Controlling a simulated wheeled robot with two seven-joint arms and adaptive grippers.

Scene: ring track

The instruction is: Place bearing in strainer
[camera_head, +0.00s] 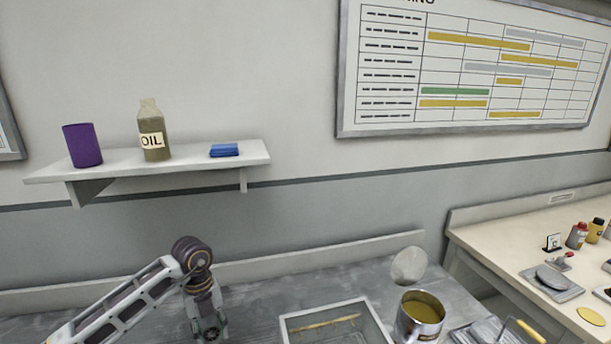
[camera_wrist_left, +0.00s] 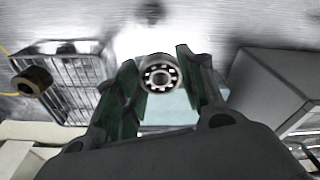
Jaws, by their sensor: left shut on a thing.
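My left gripper (camera_head: 209,332) hangs low over the grey bench at the lower left of the head view. In the left wrist view, my left gripper (camera_wrist_left: 162,82) is shut on a round metal bearing (camera_wrist_left: 160,76), held between its two green-padded fingers. The bearing's ring of balls faces the camera. A wire-mesh basket that looks like the strainer (camera_wrist_left: 62,72) is at the left of the wrist view, apart from the bearing. In the head view, a yellow-handled tray-like thing (camera_head: 487,332) at the bottom edge may be that strainer. My right gripper is not in view.
A brown ring-shaped part (camera_wrist_left: 33,80) shows by the basket. A shelf (camera_head: 200,165) is on the wall above. Bare bench lies right of my left gripper.

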